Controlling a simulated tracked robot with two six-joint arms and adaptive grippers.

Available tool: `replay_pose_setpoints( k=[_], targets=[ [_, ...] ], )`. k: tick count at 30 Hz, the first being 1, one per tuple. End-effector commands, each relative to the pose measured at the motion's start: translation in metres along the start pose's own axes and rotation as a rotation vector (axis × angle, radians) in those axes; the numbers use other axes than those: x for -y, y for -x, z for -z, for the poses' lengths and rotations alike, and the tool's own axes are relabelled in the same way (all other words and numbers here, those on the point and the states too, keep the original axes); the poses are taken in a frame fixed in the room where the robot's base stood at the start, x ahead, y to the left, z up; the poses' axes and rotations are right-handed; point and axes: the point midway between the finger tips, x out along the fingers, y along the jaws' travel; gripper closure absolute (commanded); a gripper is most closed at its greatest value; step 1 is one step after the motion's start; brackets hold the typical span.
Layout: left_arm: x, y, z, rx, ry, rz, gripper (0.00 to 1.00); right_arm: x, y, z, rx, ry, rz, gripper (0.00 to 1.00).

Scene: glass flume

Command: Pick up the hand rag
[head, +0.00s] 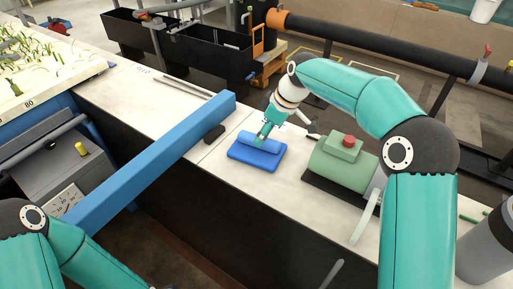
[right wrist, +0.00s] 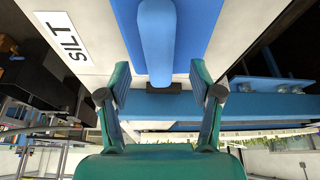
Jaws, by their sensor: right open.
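The hand rag (head: 247,155) is a blue folded cloth with a raised rounded fold along its top. It lies flat on the white bench top (head: 190,115). My right gripper (head: 262,139) points down at the rag from above, close to its raised fold. In the right wrist view the gripper (right wrist: 158,72) is open, with its fingers on either side of the line of the raised fold (right wrist: 170,40). Whether the fingers touch the cloth cannot be told. My left arm shows at the lower left, but its gripper is out of the picture.
A green pump-like motor (head: 340,165) with a red button stands right of the rag. A long blue beam (head: 160,160) runs to its left, with a small dark block (head: 214,134) between. A SILT label (right wrist: 62,36) lies on the bench.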

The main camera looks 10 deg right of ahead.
Motion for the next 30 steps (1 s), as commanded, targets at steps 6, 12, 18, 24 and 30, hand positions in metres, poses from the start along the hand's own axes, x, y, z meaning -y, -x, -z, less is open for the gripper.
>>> replay_pose_setpoints(
  k=[6,12,18,24,30],
  targets=[
    [-0.004,0.010,0.000,0.000,0.000,0.000,0.60,0.002,-0.030,0.004,0.002,0.000,0.003,0.35],
    [-0.004,0.011,0.000,0.000,0.000,0.000,0.60,0.001,-0.041,0.003,0.000,0.000,0.000,0.35],
    [-0.004,0.010,0.000,0.000,0.000,0.000,0.60,0.002,-0.041,0.004,0.000,0.001,0.001,0.44],
    [-0.004,0.010,0.000,0.000,0.000,0.000,0.60,0.002,-0.041,0.004,0.000,0.001,0.001,0.77],
    [-0.004,0.010,0.000,0.000,0.000,0.000,0.60,0.002,-0.041,0.004,0.001,0.002,0.002,1.00]
  ],
)
